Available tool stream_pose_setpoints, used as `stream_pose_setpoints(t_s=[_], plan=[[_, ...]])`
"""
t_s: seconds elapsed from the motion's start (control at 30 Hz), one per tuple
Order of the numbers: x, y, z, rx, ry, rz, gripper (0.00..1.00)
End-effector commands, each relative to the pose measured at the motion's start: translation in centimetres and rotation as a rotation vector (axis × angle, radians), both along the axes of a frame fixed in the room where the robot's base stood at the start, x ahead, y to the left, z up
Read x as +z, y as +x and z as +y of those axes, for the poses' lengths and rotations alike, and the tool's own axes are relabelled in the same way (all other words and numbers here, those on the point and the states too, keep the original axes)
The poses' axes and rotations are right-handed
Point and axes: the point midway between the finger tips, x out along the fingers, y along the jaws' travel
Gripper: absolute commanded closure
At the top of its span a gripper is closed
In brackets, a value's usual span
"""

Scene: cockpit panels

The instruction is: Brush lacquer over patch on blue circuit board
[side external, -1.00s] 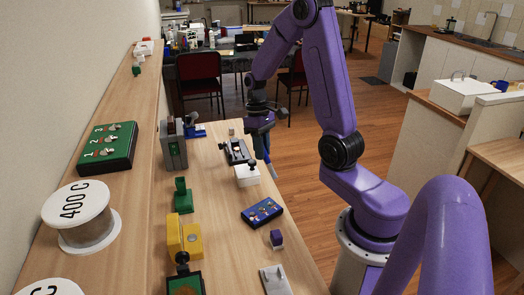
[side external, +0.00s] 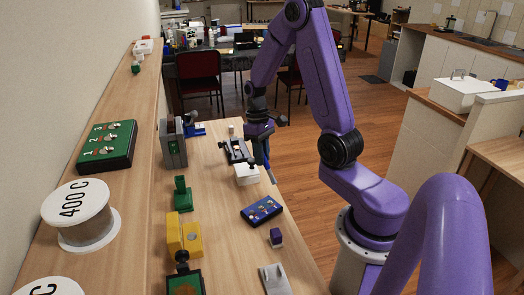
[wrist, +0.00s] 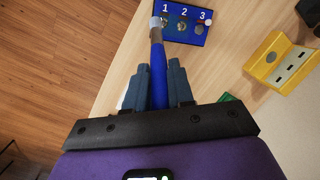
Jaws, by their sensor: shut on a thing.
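The blue circuit board (side external: 262,210) lies flat on the bench in the side view, near its right edge. In the wrist view the board (wrist: 187,35) is at the top, with white numbers 1, 2, 3 and a round spot under each. My gripper (wrist: 159,76) is shut on a brush (wrist: 158,88) with a blue handle and a grey end. The brush end overlaps the board's left edge near number 1 in the wrist view. In the side view my gripper (side external: 262,150) is behind the board, apart from it. The brush tip is too small to make out there.
A white block (side external: 247,175) stands close to my gripper. A purple cube (side external: 276,237) and a grey piece (side external: 274,279) lie in front of the board. Yellow (side external: 184,237) and green (side external: 181,196) holders stand to its left. A green numbered board (side external: 107,146) is on the raised shelf.

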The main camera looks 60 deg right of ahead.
Motion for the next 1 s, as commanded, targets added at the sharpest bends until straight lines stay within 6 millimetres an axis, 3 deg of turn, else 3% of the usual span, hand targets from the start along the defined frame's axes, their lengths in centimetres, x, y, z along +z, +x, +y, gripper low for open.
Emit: stream_pose_setpoints(t_s=[0.4,1.0], plan=[[-3.8,-0.1,0.0,0.000,-0.001,0.000,1.00],[-4.6,0.0,0.0,0.001,-0.003,-0.003,1.00]])
